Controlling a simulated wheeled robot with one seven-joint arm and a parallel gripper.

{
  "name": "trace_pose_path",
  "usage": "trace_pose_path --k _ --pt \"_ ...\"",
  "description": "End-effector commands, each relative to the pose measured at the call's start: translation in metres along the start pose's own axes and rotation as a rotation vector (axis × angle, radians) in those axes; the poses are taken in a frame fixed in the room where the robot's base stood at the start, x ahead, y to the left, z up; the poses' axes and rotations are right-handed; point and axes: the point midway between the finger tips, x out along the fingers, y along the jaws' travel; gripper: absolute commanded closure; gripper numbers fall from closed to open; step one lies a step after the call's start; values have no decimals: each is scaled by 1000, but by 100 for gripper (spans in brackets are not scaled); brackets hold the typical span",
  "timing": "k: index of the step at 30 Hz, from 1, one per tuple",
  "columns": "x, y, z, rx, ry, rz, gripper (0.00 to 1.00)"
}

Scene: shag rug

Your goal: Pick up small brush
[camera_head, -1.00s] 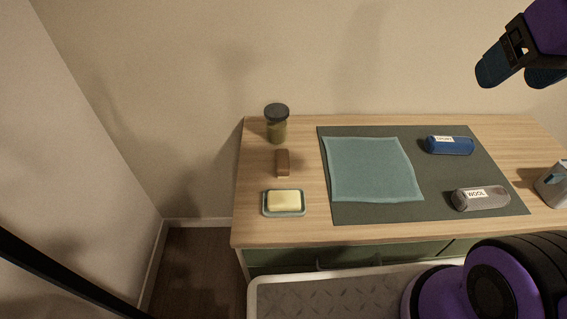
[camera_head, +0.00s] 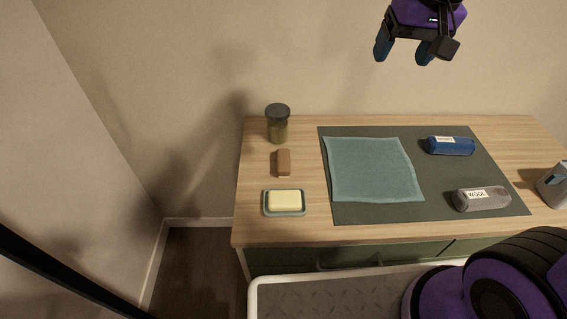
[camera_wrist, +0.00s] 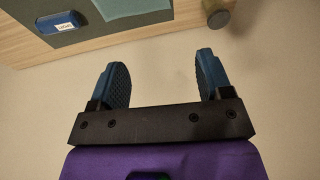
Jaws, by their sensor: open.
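The small brush (camera_head: 283,162) looks like a small brown block on the left part of the wooden table, between a jar and a soap dish. I cannot make out its bristles clearly. My gripper (camera_head: 404,55) is open and empty, high above the back of the table, up and to the right of the brush. In the wrist view my gripper's two blue fingers (camera_wrist: 158,82) stand apart with only wall between them. I do not see the brush in the wrist view.
A dark-lidded jar (camera_head: 277,128) stands behind the brush. A soap dish (camera_head: 270,211) with yellow soap (camera_head: 285,200) lies in front. To the right, a dark mat (camera_head: 440,208) holds a teal cloth (camera_head: 370,170), a blue roll (camera_head: 450,146) and a grey roll (camera_head: 482,200).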

Motion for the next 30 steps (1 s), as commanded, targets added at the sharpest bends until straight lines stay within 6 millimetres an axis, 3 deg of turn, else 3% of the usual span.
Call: trace_pose_path --k 6,15,24,30 --pt "57 -37 -32 5 -73 -1 28" --pt "148 -90 -54 14 -159 20 28" --pt "249 -142 -49 18 -233 60 28" --pt "296 -162 -38 21 -260 82 28"
